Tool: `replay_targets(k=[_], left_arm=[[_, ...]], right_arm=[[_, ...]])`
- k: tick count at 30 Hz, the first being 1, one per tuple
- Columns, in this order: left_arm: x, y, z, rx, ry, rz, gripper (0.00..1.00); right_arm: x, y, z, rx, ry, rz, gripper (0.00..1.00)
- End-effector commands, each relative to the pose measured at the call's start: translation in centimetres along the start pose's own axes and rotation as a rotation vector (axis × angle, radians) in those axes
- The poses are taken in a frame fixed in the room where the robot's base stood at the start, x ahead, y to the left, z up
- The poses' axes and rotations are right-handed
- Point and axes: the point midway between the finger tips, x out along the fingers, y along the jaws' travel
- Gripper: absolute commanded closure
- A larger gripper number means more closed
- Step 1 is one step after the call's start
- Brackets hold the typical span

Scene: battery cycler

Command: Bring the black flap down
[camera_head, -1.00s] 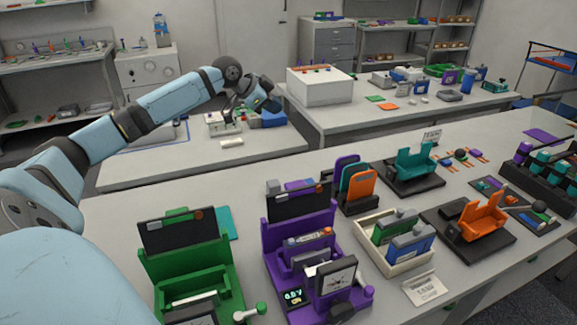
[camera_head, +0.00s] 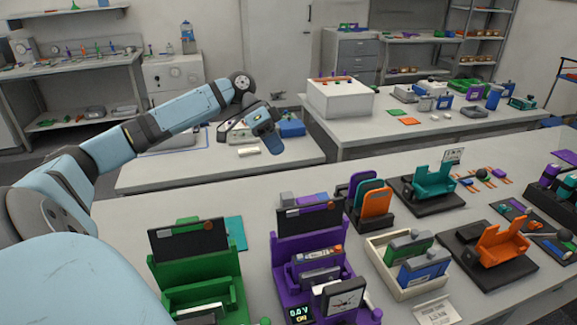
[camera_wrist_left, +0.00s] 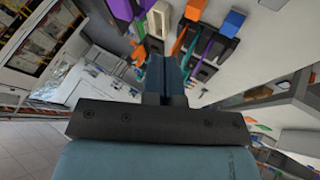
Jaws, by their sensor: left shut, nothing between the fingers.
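Two black flaps stand raised in the head view. One black flap (camera_head: 187,241) is on the green cycler (camera_head: 205,272) at front left. The other black flap (camera_head: 309,218) is on the purple cycler (camera_head: 283,246) beside it. My left gripper (camera_head: 273,148) hangs in the air, up and away from both flaps and touching neither. Its fingers (camera_wrist_left: 165,75) are together and empty in the left wrist view. I cannot tell either flap apart clearly in that wrist view. My right gripper is not in view.
Right of the purple cycler stand a rack of coloured plates (camera_head: 376,203), a cream tray (camera_head: 396,287) with battery packs, a teal holder (camera_head: 434,181) and an orange holder (camera_head: 503,242). A white box (camera_head: 339,100) is on the back table. The near table's left back is mostly clear.

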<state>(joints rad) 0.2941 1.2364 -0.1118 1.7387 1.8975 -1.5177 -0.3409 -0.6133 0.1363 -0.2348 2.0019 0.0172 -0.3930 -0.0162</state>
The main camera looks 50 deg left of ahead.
Motion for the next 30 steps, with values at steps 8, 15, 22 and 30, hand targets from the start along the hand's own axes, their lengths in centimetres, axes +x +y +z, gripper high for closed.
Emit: replay_targets(k=[8, 15, 22, 30], left_arm=[[5.4, 0.1, 0.0, 0.001, 0.0, 0.004, 1.0], [9.5, 1.0, -0.1, 0.004, -0.001, 0.0, 1.0], [10.5, 3.3, -0.2, 0.002, -0.001, 0.0, 1.0], [10.7, 3.7, -0.2, 0.001, 0.001, -0.001, 1.0]], right_arm=[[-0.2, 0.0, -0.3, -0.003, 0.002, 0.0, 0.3], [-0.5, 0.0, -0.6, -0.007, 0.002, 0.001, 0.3], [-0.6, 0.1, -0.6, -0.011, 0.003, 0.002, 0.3], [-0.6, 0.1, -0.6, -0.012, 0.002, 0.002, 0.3]])
